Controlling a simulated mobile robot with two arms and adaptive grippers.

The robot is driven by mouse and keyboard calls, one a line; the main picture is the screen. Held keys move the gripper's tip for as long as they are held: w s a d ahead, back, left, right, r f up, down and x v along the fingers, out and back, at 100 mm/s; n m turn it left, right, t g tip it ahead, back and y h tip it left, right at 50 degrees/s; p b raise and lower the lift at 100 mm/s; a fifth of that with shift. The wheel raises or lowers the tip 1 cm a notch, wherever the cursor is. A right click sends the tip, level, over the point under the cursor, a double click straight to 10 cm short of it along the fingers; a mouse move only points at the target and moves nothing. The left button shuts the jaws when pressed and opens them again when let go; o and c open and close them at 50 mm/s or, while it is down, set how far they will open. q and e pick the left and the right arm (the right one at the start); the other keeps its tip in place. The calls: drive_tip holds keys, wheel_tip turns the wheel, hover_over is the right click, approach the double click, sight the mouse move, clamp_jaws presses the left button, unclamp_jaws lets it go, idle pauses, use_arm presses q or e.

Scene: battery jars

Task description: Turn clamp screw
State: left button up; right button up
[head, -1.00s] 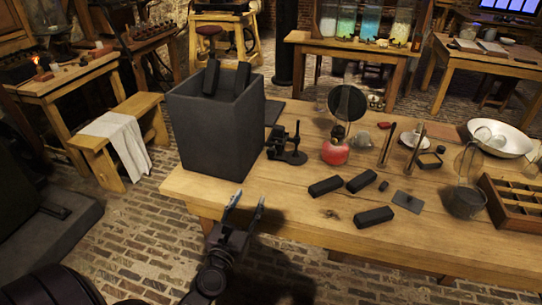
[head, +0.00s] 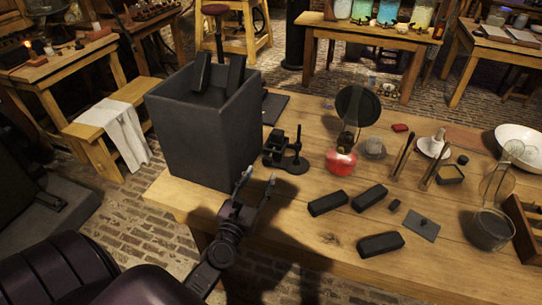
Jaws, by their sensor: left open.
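A small black clamp (head: 284,152) with a round foot and an upright post stands on the wooden table, just right of the tall dark box. Its screw is too small to make out clearly. My left gripper (head: 258,177) is open and empty, its two fingers pointing up the picture. My right gripper is out of view.
The tall dark box (head: 203,130) holds two black blocks. Right of the clamp stand a red-based lamp (head: 341,161) and a round black disc (head: 357,105). Black bars (head: 328,203) lie in front. Bare wood (head: 310,240) lies along the front.

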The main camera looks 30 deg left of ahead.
sight(266, 164)
use_arm(q)
drive_tip(key=shift+w+a+r, duration=0.1)
drive_tip(key=shift+w+r, duration=0.2)
drive_tip(key=shift+w, duration=0.15)
drive_tip(key=p+x, duration=0.1)
drive_tip(key=x, duration=0.3)
drive_tip(key=shift+w+f, duration=0.1)
drive_tip(key=shift+w, duration=0.2)
drive_tip(key=shift+w+a, duration=0.15)
drive_tip(key=shift+w, duration=0.35)
drive_tip(key=c, duration=0.7)
clamp_jaws()
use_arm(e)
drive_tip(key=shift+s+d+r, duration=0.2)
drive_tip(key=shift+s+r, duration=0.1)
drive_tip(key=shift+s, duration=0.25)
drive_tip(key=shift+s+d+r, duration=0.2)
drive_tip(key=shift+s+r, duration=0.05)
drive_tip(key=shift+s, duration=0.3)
